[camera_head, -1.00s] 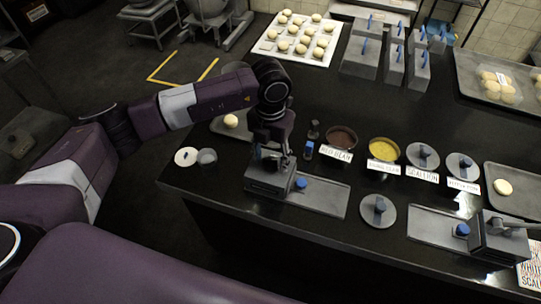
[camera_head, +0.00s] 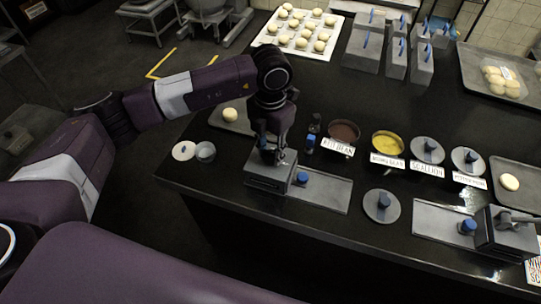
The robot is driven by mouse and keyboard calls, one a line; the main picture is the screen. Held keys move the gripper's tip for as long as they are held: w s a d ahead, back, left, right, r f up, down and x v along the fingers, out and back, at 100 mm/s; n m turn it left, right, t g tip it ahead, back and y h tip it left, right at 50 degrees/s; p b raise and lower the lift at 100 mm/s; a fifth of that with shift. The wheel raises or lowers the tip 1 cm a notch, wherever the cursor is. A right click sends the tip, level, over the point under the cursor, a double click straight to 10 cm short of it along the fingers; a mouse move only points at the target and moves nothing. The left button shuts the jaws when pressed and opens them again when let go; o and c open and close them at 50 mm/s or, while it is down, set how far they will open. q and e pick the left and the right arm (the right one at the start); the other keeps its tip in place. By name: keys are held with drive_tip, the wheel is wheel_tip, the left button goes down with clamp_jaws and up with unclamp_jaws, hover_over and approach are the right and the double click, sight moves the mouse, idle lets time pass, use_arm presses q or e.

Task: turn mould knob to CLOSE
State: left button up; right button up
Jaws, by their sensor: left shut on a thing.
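The left mould unit is a grey box (camera_head: 270,176) near the front edge of the black counter, with a flat grey plate (camera_head: 325,190) to its right. A blue-topped knob (camera_head: 302,178) stands at the box's right side. My left gripper (camera_head: 269,154) points down on top of the box. It is shut on the mould knob there, which the fingers mostly hide, so its turn position and any label cannot be read. A similar mould unit (camera_head: 503,234) at the right has a dark lever on top. My right gripper is not in view.
Red bean (camera_head: 344,131) and yellow filling (camera_head: 388,143) bowls and lidded pots (camera_head: 427,150) stand behind. A round lid (camera_head: 381,206) lies between the units. A tray with a dough ball (camera_head: 230,114) is behind my gripper; small white dishes (camera_head: 184,150) sit left.

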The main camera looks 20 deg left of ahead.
sight(270, 152)
use_arm(q)
drive_tip(key=shift+f, duration=0.1)
drive_tip(key=shift+m, duration=0.3)
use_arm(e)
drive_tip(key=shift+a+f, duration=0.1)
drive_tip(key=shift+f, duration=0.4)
use_arm(q)
drive_tip(key=o, duration=1.1)
drive_tip(key=shift+o, duration=0.3)
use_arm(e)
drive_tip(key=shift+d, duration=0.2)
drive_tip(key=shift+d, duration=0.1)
use_arm(q)
drive_tip(key=shift+r, duration=0.2)
wheel_tip(270, 152, up, 12)
